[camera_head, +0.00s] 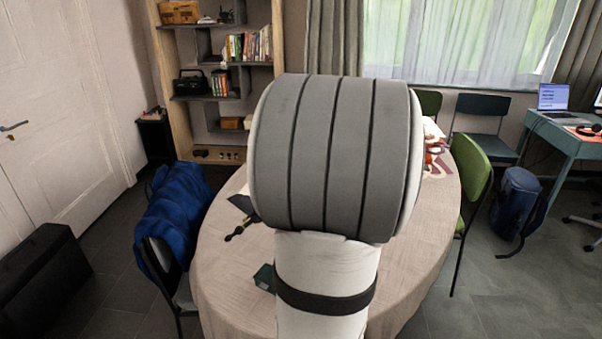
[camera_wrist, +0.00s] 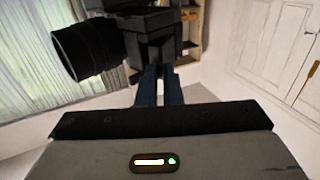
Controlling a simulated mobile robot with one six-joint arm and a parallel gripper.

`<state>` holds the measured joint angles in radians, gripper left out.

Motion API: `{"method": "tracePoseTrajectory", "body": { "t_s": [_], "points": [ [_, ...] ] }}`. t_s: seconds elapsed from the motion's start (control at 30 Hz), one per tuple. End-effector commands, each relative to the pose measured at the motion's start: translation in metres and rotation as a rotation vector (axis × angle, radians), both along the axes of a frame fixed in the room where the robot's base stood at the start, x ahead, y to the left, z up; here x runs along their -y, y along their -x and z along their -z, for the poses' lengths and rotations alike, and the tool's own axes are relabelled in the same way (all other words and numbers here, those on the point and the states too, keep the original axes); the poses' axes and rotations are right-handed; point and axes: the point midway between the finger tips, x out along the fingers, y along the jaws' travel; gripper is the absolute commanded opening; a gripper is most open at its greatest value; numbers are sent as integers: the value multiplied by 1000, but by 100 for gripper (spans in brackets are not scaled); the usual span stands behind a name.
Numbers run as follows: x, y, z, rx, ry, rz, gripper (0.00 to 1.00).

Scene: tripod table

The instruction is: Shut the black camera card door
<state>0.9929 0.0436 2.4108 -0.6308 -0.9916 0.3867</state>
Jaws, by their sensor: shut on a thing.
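A black camera (camera_wrist: 165,22) with a large lens (camera_wrist: 85,50) fills the top middle of the wrist view, which looks upside down. My gripper (camera_wrist: 160,75) reaches up to the camera body, and its two dark fingers are close together on a black part of it. I cannot make out the card door or whether it stands open. In the head view my arm hides my gripper and most of the camera's place. A dark bit with a handle (camera_head: 238,231) shows left of my arm over the table.
The round table (camera_head: 225,290) has a pale cloth. A small dark green box (camera_head: 264,278) lies on it beside my arm. Red and white items (camera_head: 433,140) are at its far right. A chair with a blue jacket (camera_head: 172,215) stands left, a green chair (camera_head: 472,165) right.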

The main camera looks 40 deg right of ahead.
Motion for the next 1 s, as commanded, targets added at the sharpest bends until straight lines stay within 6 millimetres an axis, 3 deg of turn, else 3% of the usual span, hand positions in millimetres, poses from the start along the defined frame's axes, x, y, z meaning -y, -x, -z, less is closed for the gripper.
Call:
{"method": "tracePoseTrajectory", "body": {
  "t_s": [0.5, 1.0],
  "points": [
    [25, 1, -3, 2, 3, -308, 0],
    [29, -1, -2, 3, 6, -398, 0]
  ]
}}
